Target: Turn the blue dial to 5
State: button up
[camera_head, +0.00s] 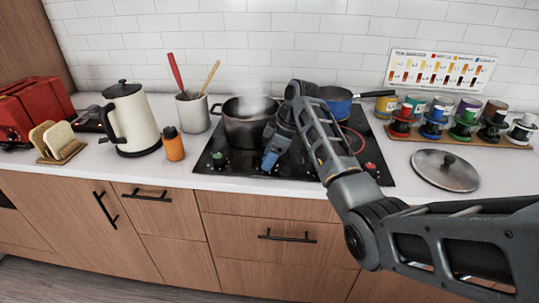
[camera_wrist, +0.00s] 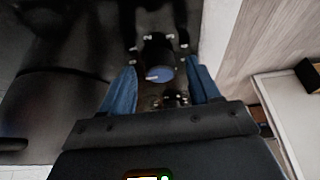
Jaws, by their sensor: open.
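The blue dial (camera_wrist: 163,76) shows in the wrist view as a small round cap with a pale pointer mark at its left. Blurred white marks stand around it on the dark cooktop (camera_head: 205,168). My gripper (camera_wrist: 163,68) is open, with one blue finger on each side of the dial. I cannot tell whether the fingers touch it. In the head view my gripper (camera_head: 270,160) points down at the cooktop's front part and hides the blue dial. A green dial (camera_head: 217,158) is to its left and a red dial (camera_head: 370,167) to its right.
A steaming dark pot (camera_head: 246,128) stands just behind my gripper, and a blue pan (camera_head: 338,101) is behind my arm. A kettle (camera_head: 130,117) and an orange bottle (camera_head: 173,146) stand left. A lid (camera_head: 445,170) and a rack of jars (camera_head: 455,143) are right.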

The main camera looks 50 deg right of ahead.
jog(key=shift+w+a+f, duration=0.1)
jog(key=shift+f, duration=0.1)
jog(key=c, duration=1)
jog(key=shift+c, duration=0.2)
